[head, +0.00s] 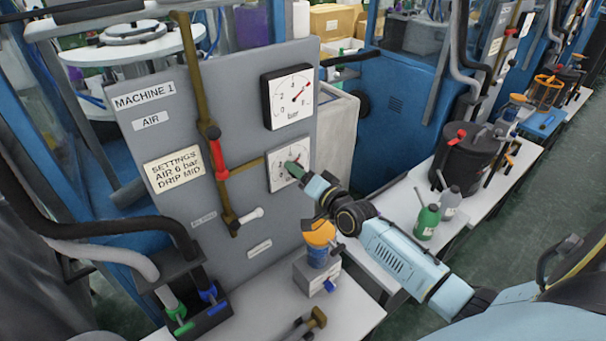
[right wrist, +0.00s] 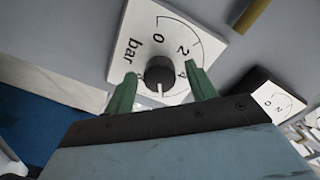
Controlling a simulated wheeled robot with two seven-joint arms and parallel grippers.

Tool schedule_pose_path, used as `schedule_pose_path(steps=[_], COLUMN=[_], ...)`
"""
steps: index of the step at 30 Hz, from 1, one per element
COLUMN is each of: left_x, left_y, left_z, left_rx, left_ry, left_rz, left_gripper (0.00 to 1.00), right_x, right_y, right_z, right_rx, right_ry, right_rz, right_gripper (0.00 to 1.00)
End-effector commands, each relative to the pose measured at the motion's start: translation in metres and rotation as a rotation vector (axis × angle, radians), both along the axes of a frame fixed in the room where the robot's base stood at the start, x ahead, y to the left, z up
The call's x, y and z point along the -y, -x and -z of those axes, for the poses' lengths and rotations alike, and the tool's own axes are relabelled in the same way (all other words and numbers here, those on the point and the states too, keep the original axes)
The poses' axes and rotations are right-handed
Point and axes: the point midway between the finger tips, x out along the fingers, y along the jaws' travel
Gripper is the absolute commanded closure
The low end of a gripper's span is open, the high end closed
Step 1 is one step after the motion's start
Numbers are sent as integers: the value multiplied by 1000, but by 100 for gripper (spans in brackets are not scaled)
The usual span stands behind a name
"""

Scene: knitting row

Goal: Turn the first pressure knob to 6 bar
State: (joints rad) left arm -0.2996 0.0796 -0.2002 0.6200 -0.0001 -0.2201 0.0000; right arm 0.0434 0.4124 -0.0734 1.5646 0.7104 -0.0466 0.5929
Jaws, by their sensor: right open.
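The knob plate (head: 281,184) is a white square with a bar scale, below a round-scaled gauge on the grey panel. In the right wrist view, the dark round knob (right wrist: 159,71) sits on this white plate (right wrist: 150,18), marked 0, 2 and 4. Its white pointer line points down in that picture, past the 4; the further marks are hard to read. My right gripper (head: 301,170) is at the plate. Its two green fingers (right wrist: 161,88) stand open on either side of the knob, with a gap visible on both sides. My left gripper is not in view.
The upper gauge (head: 290,96) has a red needle pointing up and right. A settings label (head: 174,167) reads AIR 6 bar, DRIP MID. A red-handled valve (head: 217,158) is on the pipe left of the knob plate. An orange-topped unit (head: 319,243) stands below my right gripper.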

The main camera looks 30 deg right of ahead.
Motion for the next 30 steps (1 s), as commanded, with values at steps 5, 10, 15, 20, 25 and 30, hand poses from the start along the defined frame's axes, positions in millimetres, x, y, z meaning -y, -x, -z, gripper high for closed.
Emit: schedule_pose_path(steps=[5,10,15,20,25,30], left_x=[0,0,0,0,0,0], left_y=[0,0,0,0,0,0], left_z=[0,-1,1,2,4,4], left_rx=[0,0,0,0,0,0], left_ry=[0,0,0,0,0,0], left_rz=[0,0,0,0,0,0], left_gripper=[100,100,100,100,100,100], right_x=[1,3,6,8,10,11], right_y=[10,39,74,103,124,132], right_z=[1,1,-1,-2,-4,-5], right_rx=[-1,-4,-3,-3,-1,0], right_ry=[-1,-1,0,0,1,1], right_rz=[0,-1,0,-1,0,0], right_gripper=[44,44,44,44,44,44])
